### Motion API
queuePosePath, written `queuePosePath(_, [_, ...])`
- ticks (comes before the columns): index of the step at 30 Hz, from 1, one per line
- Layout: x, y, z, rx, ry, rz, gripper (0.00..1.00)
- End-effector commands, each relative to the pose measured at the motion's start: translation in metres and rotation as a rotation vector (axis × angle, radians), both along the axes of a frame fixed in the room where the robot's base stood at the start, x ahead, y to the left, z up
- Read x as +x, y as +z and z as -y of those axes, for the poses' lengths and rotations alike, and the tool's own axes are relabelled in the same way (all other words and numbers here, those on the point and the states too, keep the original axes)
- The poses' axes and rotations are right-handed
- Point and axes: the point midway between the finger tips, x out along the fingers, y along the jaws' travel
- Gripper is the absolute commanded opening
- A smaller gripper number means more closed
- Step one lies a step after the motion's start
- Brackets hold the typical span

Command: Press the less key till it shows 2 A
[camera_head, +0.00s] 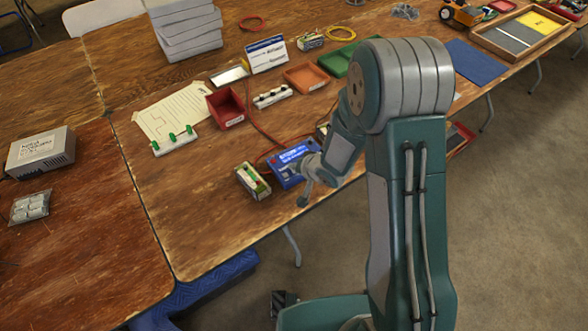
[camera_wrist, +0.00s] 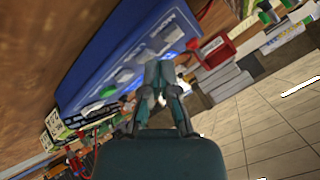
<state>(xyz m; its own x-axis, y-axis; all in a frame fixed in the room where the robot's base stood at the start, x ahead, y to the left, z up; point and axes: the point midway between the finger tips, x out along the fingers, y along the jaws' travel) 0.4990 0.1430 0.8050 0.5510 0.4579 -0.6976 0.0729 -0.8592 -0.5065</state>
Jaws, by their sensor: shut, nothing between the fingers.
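The blue charger (camera_head: 287,158) lies near the front edge of the wooden table, partly covered by my wrist in the head view. In the wrist view the charger (camera_wrist: 110,45) fills the upper left, with white lettering, a grey knob-like part (camera_wrist: 125,75) and a small green spot (camera_wrist: 108,92) on its face. My gripper (camera_wrist: 160,64) is shut and empty, its fingertips close in front of the charger's face. I cannot tell whether they touch it. The less key cannot be made out, and no reading is legible in either view.
A battery pack with green tops (camera_head: 252,181) stands just left of the charger. A red bin (camera_head: 226,107), a paper sheet (camera_head: 172,112) and a green-pegged strip (camera_head: 174,142) lie farther left. Red leads run behind the charger.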

Motion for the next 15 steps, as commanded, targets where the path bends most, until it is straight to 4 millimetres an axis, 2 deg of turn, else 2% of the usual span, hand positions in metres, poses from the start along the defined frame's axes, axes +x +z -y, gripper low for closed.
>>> queuePosePath(15, [-0.0002, -0.0052, -0.0001, 0.0, 0.0, -0.001, 0.0])
